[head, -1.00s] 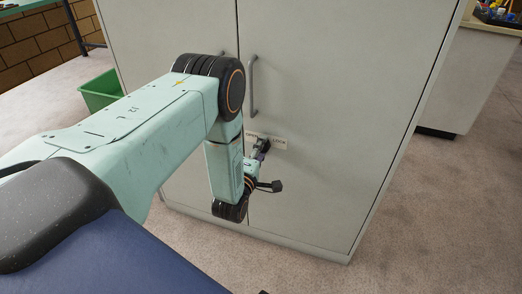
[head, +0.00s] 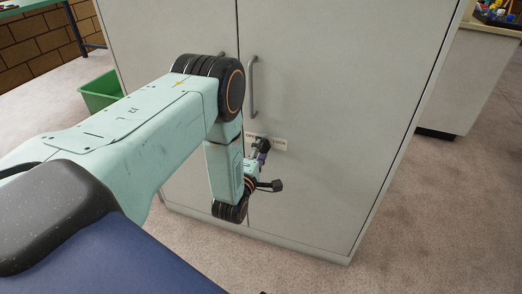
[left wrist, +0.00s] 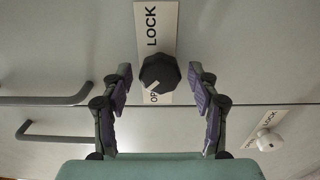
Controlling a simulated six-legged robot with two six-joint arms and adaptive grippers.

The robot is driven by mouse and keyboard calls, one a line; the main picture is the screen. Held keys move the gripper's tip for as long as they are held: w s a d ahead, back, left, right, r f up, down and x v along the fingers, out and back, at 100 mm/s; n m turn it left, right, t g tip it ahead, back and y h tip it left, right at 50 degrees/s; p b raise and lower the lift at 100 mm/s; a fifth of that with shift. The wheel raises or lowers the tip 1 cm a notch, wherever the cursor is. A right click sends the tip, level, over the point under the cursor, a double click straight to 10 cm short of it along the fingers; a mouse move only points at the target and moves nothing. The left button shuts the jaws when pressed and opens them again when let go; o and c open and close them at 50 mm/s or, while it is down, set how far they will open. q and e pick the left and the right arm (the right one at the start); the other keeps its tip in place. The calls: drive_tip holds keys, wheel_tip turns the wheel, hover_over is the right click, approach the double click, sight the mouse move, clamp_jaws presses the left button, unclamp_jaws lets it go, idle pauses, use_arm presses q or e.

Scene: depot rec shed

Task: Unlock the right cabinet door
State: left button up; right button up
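The right cabinet door (head: 330,120) is pale grey and shut, with a bar handle (head: 253,85). Its white lock label (head: 280,145) sits below the handle. In the left wrist view a dark faceted knob (left wrist: 159,70) sits on that label (left wrist: 156,25), between LOCK and partly hidden lettering starting "OP". A pale mark on the knob lies toward the "OP" side. My left gripper (head: 263,146) is at the label; in the left wrist view (left wrist: 159,85) it is open, one finger each side of the knob, with gaps visible. My right gripper is not in view.
The left cabinet door (head: 165,60) is shut, with its own handle and a white knob (left wrist: 269,140) on a label. A green bin (head: 98,92) stands left of the cabinet. A counter (head: 470,80) stands at right. Carpet in front is clear.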

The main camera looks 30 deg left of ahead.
use_arm(q)
drive_tip(key=shift+s, duration=0.1)
drive_tip(key=v, duration=1.1)
drive_tip(key=shift+s+d, duration=0.2)
drive_tip(key=shift+s, duration=0.2)
